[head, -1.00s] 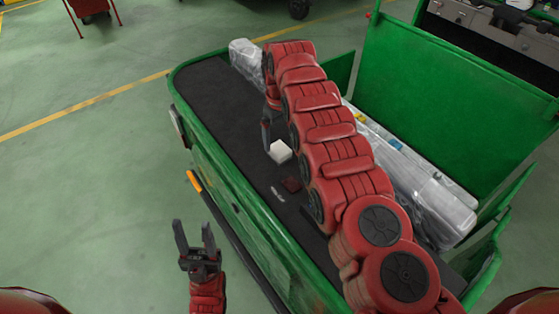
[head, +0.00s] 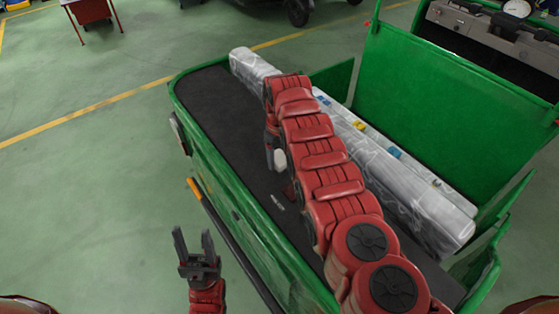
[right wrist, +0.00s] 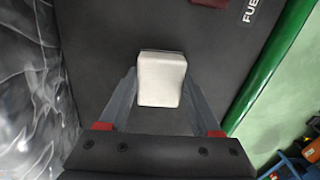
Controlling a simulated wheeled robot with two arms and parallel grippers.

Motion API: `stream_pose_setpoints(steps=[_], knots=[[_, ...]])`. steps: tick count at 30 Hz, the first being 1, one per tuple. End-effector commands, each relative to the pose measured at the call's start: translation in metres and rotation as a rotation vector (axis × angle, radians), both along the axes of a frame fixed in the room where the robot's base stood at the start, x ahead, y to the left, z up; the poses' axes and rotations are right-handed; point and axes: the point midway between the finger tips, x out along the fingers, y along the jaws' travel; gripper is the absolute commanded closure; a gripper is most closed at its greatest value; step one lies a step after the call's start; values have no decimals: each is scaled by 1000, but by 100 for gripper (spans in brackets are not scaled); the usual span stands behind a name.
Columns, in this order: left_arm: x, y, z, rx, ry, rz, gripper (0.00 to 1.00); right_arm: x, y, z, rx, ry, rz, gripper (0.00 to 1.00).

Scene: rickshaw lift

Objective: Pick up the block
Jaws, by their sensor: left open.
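A small white block (head: 280,160) stands on the dark bed of the green cart (head: 225,175), partly hidden by my right gripper in the head view. In the right wrist view the white block (right wrist: 162,80) is between the two fingers of my right gripper (right wrist: 161,90), one finger close along each side. I cannot tell whether the fingers press on it. In the head view my right gripper (head: 270,150) is low over the bed and mostly hidden by its own arm. My left gripper (head: 194,238) is open and empty, outside the cart's near left side.
A long plastic-wrapped package (head: 410,190) lies along the bed, right of my right arm. A small dark red piece (head: 290,193) lies near the block. The cart's raised green panel (head: 440,95) stands on the right. Bare bed lies left of the block.

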Motion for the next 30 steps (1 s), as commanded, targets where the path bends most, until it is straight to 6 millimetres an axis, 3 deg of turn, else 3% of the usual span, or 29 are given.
stream_pose_setpoints(steps=[1,9,22,28,30], knots=[[0,0,0,0,0,0,50,0,0,0,0,0,0,50],[0,0,0,0,0,0,50,0,0,0,0,0,0,99],[0,0,-3,0,0,0,50,1,0,7,1,-2,0,100],[0,0,-11,0,0,0,50,1,1,25,0,-5,2,100],[0,0,-22,0,0,0,50,2,0,40,2,-9,0,100]])
